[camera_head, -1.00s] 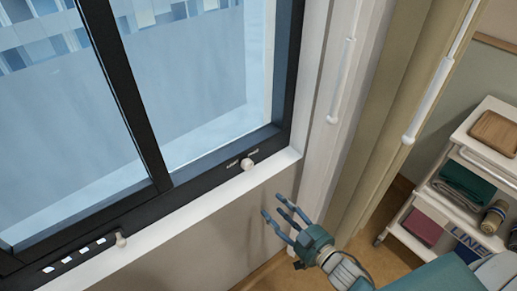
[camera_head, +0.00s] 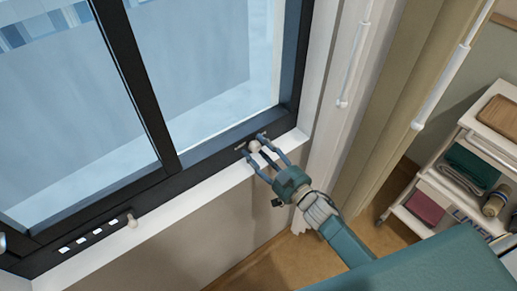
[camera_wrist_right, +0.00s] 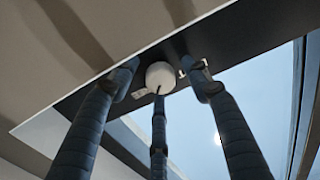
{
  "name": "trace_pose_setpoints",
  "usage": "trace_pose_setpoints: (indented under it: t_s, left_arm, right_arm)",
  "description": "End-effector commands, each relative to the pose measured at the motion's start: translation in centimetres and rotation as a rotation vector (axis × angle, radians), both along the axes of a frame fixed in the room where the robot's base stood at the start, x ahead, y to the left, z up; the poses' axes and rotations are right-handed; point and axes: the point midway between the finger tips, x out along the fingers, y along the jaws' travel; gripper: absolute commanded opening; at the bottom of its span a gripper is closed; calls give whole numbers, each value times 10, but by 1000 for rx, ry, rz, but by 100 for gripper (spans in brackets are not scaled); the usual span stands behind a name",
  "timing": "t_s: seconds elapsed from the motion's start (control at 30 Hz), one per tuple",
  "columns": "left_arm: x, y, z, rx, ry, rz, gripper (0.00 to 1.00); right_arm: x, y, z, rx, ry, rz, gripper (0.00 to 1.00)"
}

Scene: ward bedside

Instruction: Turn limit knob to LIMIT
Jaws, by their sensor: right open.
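The limit knob (camera_head: 254,146) is a small round white knob on the dark lower window frame, near the frame's right corner. In the right wrist view the knob (camera_wrist_right: 160,76) sits between the fingertips, with small white labels on either side that I cannot read. My right gripper (camera_head: 255,149) is open, with its blue fingers around the knob. In the wrist view I cannot tell whether any finger touches it. The dark pointer line on the knob seems to run downward, partly against the middle finger. My left gripper is not in view.
Another pale knob (camera_head: 131,220) with several white marks beside it sits further left on the window frame. The white sill (camera_head: 170,214) runs below. A curtain (camera_head: 395,110) hangs at right, and a white shelf cart (camera_head: 455,185) with folded cloths stands beyond it.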

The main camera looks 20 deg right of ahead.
Motion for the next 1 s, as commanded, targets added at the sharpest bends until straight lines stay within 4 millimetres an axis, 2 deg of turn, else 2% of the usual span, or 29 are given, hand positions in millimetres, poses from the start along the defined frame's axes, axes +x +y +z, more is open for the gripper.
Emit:
trace_pose_setpoints:
  t_s: [0.27, 0.37, 0.5, 0.77, 1.0]
  left_arm:
    - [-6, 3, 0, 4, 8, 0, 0]
    - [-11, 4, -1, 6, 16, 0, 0]
    - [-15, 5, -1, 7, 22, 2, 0]
    - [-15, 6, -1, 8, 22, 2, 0]
    - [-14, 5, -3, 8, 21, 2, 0]
  right_arm:
    - [2, 1, -1, 1, 1, 0, 48]
    - [2, 1, 0, 1, 1, 0, 32]
    - [2, 1, -1, 1, 1, 0, 4]
    - [1, 1, -2, -12, -1, 0, 3]
    - [1, 0, -3, -100, -31, -1, 3]
